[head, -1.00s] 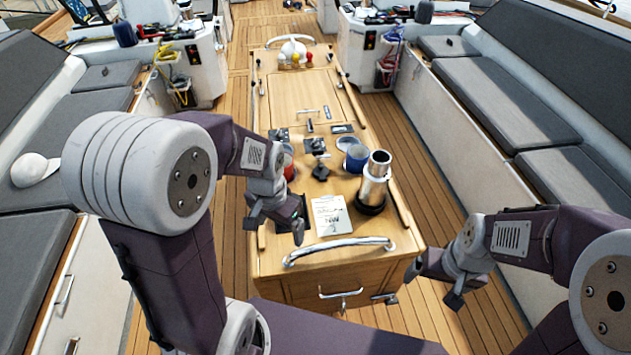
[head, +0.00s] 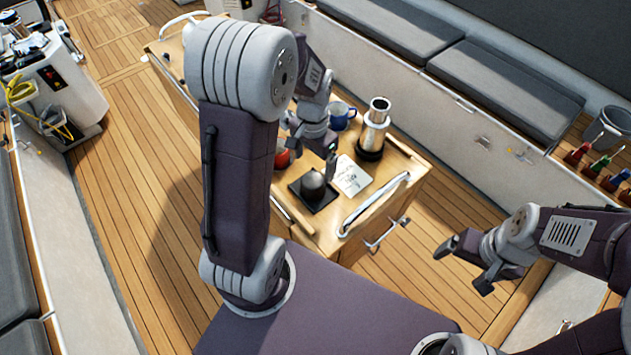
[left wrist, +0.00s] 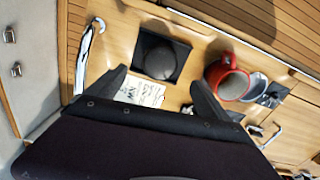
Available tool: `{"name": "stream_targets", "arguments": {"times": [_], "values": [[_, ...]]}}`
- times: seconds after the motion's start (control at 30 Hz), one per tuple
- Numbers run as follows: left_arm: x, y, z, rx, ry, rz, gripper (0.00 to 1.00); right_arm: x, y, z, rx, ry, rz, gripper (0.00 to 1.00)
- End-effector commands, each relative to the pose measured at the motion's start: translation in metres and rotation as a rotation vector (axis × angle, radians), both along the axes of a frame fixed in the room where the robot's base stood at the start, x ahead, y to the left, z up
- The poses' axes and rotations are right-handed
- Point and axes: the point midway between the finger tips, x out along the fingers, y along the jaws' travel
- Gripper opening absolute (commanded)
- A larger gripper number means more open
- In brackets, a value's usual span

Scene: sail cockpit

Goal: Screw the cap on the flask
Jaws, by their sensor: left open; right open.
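The steel flask (head: 376,132) stands upright on the wooden table, with a black lower part. A dark domed piece, which looks like the cap (head: 313,183), sits on a black square mat (head: 325,203) nearer the table's front. The cap also shows from above in the left wrist view (left wrist: 160,57), on its mat (left wrist: 183,47). My left gripper (head: 312,146) is open and empty, above the table behind the cap in the head view. Its fingers (left wrist: 160,90) show on either side below the cap in the wrist view. My right gripper (head: 466,266) is open and empty, right of the table.
A printed paper (head: 351,176) lies between cap and flask. A red mug (head: 282,156) stands close to my left gripper, and a blue mug (head: 341,116) beside the flask. A curved handrail (head: 374,203) edges the table's front. Benches line the right side.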

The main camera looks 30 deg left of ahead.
Motion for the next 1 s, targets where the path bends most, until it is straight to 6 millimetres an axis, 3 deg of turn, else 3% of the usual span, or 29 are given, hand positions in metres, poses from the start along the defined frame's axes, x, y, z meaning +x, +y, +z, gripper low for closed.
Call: {"name": "stream_targets", "arguments": {"times": [0.17,0.4,0.77,1.0], "values": [[0.0,0.0,-0.005,0.0,0.002,0.0,0.91,0.0,0.0,0.001,0.0,0.001,0.0,0.89],[-0.001,0.0,-0.036,0.0,0.002,0.0,0.91,0.0,0.0,0.005,0.0,0.001,0.0,0.89],[0.0,-0.001,-0.041,0.0,0.001,-0.001,0.91,0.0,0.0,0.006,0.0,0.001,0.0,0.89],[-0.001,-0.003,-0.079,-0.001,0.005,-0.001,0.91,0.0,0.0,0.016,0.0,0.0,0.0,0.89]]}}
